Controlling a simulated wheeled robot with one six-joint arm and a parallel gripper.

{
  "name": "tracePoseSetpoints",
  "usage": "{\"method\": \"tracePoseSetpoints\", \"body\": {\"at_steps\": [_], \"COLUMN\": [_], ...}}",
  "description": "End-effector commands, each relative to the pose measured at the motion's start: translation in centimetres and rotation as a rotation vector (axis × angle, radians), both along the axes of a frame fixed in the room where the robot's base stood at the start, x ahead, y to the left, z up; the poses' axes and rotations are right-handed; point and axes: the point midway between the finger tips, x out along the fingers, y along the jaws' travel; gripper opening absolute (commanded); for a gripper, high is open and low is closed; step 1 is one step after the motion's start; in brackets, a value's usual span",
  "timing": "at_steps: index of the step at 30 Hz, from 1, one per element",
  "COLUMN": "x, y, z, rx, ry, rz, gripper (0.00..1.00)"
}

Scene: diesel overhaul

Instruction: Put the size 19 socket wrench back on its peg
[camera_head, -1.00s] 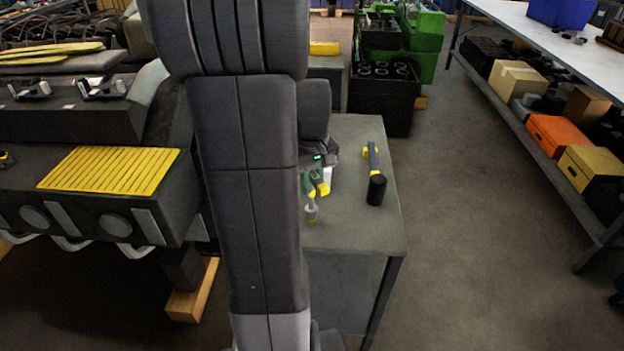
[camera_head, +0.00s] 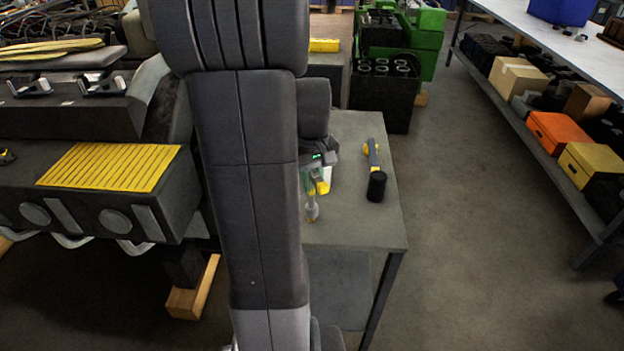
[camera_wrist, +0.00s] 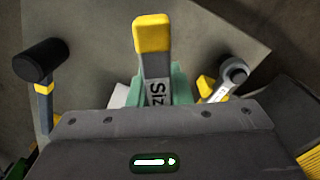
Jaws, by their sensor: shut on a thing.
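My gripper (camera_wrist: 158,95) is shut on a grey handle with a yellow end, the handle of a socket wrench (camera_wrist: 152,60). The letters "Siz" show on it; the number is hidden by the gripper body. In the head view my gripper (camera_head: 318,178) is over the small grey table, with the yellow handle end (camera_head: 322,187) showing at its fingers. No peg can be made out.
A black-headed mallet with a yellow and grey handle (camera_head: 376,186) lies on the grey table (camera_head: 360,232), right of my gripper. The engine block with a yellow ribbed plate (camera_head: 110,167) stands left. A long shelf bench (camera_head: 540,45) is far right, with open floor between.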

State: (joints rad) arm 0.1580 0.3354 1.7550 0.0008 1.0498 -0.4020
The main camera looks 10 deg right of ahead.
Motion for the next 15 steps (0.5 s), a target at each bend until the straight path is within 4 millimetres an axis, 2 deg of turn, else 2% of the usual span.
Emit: {"method": "tracePoseSetpoints", "body": {"at_steps": [13, 14, 15], "x": [0.0, 0.0, 0.0], "y": [0.0, 0.0, 0.0], "z": [-1.8, -1.7, -1.7], "rx": [-0.001, -0.001, -0.001], "ry": [-0.001, -0.001, -0.001], "rz": [0.000, 0.000, 0.000], "gripper": [0.00, 0.22, 0.30]}}
